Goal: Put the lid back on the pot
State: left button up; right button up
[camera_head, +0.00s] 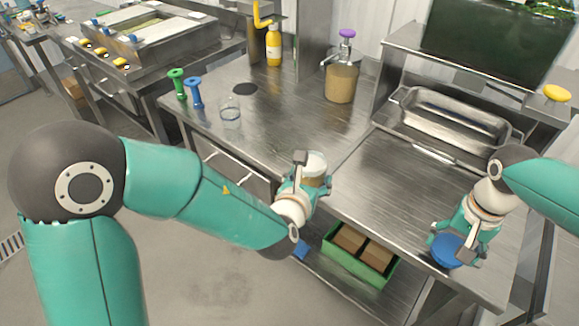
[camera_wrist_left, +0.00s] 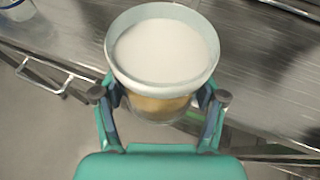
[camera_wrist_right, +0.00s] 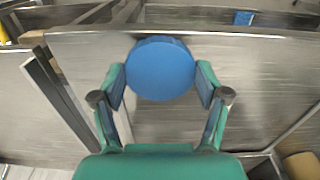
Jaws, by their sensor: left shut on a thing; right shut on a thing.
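My left gripper (camera_head: 300,184) is shut on an open pot (camera_head: 314,168) with a pale rim and a tan lower body. The left wrist view shows the pot (camera_wrist_left: 120,62) upright between the fingers, with white contents inside. No lid is on it. My right gripper (camera_head: 454,240) is shut on a round blue lid (camera_head: 446,251) near the front right of the steel table. The right wrist view shows the lid (camera_wrist_right: 160,68) as a flat blue disc between the fingertips. Lid and pot are well apart.
The steel table (camera_head: 385,190) is mostly clear between my grippers. Behind are a steel tray (camera_head: 450,122), a tan dispenser with a purple top (camera_head: 341,82) and a yellow bottle (camera_head: 273,48). A glass (camera_head: 230,110) stands at left. A green crate (camera_head: 342,257) sits below.

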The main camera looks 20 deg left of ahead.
pick_arm(q)
jog(key=s+d, duration=0.2)
jog(key=d, duration=1)
jog(key=shift+s, duration=0.2)
pick_arm(e)
jog(key=shift+s+d, duration=0.15)
jog(key=shift+s, duration=0.3)
jog(key=shift+m, duration=0.8)
jog(key=r, duration=0.1)
jog(key=w+r, duration=0.1)
jog(key=r, duration=0.1)
jog(key=d+r, duration=0.1)
jog(key=r, duration=0.1)
jog(key=shift+w+r, duration=0.1)
jog(key=shift+w, duration=0.1)
jog(key=w+a+r, duration=0.3)
jog(key=a+r, duration=0.2)
jog(key=r, duration=0.2)
jog(key=a+r+n, duration=0.2)
jog(key=a+r, duration=0.2)
jog(key=a, duration=1.2)
